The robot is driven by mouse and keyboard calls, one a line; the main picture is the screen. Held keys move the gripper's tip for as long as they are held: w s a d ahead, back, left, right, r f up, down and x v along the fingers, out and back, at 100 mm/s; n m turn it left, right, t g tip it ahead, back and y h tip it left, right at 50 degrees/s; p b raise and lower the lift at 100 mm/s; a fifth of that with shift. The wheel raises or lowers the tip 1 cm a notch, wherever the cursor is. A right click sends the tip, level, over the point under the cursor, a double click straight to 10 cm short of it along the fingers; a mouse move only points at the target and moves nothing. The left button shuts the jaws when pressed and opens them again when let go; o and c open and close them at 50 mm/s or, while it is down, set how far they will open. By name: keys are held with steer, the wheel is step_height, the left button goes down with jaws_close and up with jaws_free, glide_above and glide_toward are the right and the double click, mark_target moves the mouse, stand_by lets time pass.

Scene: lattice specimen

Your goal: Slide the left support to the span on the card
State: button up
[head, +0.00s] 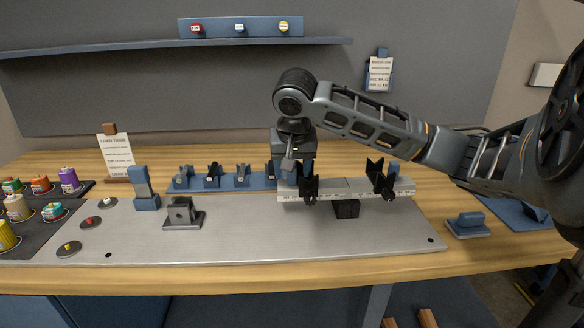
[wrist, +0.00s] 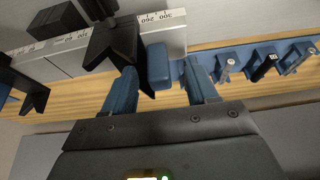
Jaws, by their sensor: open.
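The left support (head: 309,188) is a black V-notched block on the pale graduated beam (head: 346,190). It also shows in the wrist view (wrist: 112,45). The right support (head: 382,176) is a similar black block further along the beam. My gripper (wrist: 160,88) is open, its two blue fingers apart just behind the left support. A blue block (wrist: 158,66) lies between the fingertips; I cannot tell whether they touch it. The arm partly hides this area in the head view. One card (head: 116,157) stands at the left and another (head: 380,75) hangs on the wall; their text is too small to read.
A black block (head: 346,209) sits under the beam's middle. A blue rack (head: 223,183) with several small fixtures stands behind the metal plate (head: 240,235). A grey fixture (head: 182,213) and a blue post (head: 145,188) stand left. The plate's front is clear.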

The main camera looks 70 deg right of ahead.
steer(key=shift+r, duration=0.1)
steer(key=p+v, duration=0.4)
steer(key=v, duration=0.1)
steer(key=shift+a+r+p, duration=0.15)
steer(key=shift+r+p, duration=0.2)
steer(key=shift+p, duration=0.05)
steer(key=shift+r, duration=0.1)
stand_by(0.4)
steer(key=p+v, duration=0.1)
steer(key=v, duration=0.6)
steer(key=shift+a+r, duration=0.15)
steer(key=shift+r, duration=0.1)
steer(key=shift+s, duration=0.1)
stand_by(1.8)
